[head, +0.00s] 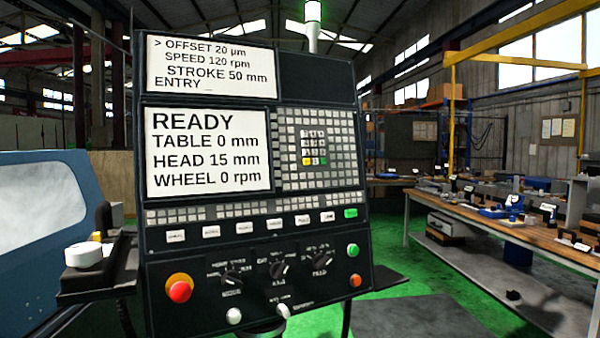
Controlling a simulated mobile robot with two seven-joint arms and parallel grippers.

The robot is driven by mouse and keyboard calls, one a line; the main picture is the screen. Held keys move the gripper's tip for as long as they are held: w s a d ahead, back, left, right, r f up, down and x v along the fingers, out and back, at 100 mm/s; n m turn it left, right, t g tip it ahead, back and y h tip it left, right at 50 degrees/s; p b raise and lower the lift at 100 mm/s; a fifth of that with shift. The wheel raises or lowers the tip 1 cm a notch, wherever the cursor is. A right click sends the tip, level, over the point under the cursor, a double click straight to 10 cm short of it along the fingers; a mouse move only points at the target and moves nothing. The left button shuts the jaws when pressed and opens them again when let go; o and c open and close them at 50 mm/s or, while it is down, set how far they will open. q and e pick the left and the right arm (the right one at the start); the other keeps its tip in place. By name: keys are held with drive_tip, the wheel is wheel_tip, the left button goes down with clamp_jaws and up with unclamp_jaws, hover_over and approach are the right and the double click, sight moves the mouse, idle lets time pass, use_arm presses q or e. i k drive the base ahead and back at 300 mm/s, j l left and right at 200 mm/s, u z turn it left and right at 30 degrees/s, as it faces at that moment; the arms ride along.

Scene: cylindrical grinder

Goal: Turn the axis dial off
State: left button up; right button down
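The control panel (255,180) of the grinder stands upright right in front of me. Three black rotary dials sit in a row on its lower part: a left dial (232,278), a middle dial (278,268) and a right dial (321,260). The label under the middle dial seems to read AXIS, but the lettering is small and blurred. Its knob looks tilted; I cannot tell which mark it points at. The upper screen shows OFFSET, SPEED and STROKE lines; the lower screen (208,152) reads READY. Neither of my grippers is in view.
A red emergency button (180,291), a green button (353,250) and an orange button (355,280) flank the dials. A white round piece on a black block (90,275) stands left of the panel. A workbench (480,225) with tools runs along the right, with green floor between.

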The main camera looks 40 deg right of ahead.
sight(279, 270)
drive_tip(key=z, duration=1.15)
